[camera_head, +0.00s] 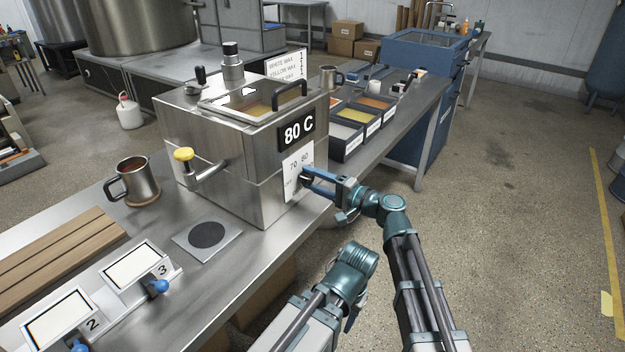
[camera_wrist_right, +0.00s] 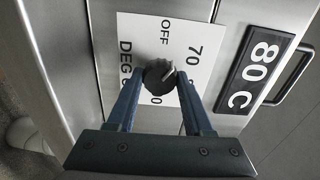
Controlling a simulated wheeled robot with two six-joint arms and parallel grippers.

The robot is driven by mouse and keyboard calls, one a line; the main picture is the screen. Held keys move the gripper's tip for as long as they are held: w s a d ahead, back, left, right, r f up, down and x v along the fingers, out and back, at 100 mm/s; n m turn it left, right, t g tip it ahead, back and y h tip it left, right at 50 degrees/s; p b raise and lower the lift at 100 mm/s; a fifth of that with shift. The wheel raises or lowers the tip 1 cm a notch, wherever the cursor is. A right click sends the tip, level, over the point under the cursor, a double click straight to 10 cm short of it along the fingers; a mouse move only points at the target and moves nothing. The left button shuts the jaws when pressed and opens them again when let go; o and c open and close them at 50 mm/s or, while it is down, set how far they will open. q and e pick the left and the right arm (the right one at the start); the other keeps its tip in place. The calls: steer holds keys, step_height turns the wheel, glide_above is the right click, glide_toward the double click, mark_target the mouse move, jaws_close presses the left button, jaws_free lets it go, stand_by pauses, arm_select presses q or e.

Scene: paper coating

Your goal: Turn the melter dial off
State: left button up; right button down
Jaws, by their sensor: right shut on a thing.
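The melter (camera_head: 225,160) is a steel box with an "80 C" sign (camera_head: 296,133) on its front. Its white dial plate (camera_head: 292,160) carries OFF and number marks, and shows closer in the right wrist view (camera_wrist_right: 200,30). The black dial knob (camera_wrist_right: 157,76) sits on this plate; its white pointer line is on the side toward the 70 mark. My right gripper (camera_wrist_right: 158,88) is shut on the knob, one finger on each side. In the head view the right gripper (camera_head: 306,178) covers the knob. My left arm is folded low in the middle; its fingers cannot be made out.
A steel mug (camera_head: 137,182) and a yellow-knobbed tap (camera_head: 184,154) are left of the dial. A dark round pad (camera_head: 207,235) lies on the steel table (camera_head: 225,285). Wax trays (camera_head: 346,140) stand behind the melter.

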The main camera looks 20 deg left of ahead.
steer(key=n, duration=0.6)
steer(key=shift+s, duration=0.1)
steer(key=shift+n, duration=0.4)
stand_by(0.3)
steer(key=shift+c, duration=1.4)
jaws_free()
steer(key=v, duration=1.3)
steer(key=shift+d, duration=0.4)
steer(key=shift+s, duration=0.1)
